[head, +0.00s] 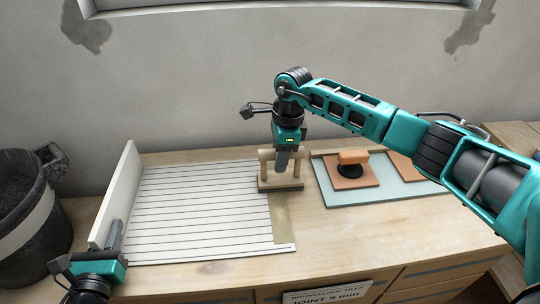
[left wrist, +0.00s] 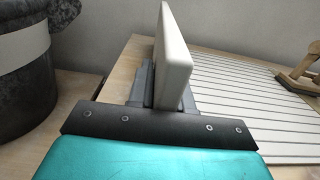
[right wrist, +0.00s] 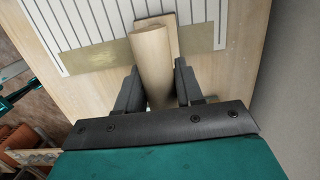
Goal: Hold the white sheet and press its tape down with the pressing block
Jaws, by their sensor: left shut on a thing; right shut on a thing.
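The white sheet (head: 205,215) with thin dark lines lies flat on the table. A brownish-gold tape strip (head: 281,222) runs along its right edge; it also shows in the right wrist view (right wrist: 95,58). My left gripper (head: 114,236) is shut on an upright white board (head: 118,190) along the sheet's left edge, between its fingers in the left wrist view (left wrist: 172,62). My right gripper (head: 281,160) is shut on the round handle of the wooden pressing block (head: 282,185). The block stands over the tape's far part; whether it touches is unclear.
A pale blue-green board (head: 345,197) at the right carries an orange-brown plate (head: 340,182) with a handled tool (head: 353,158). A black bucket (head: 25,195) stands left of the table. A label plate (head: 327,293) is on the table's front. Bare wood shows right of the sheet.

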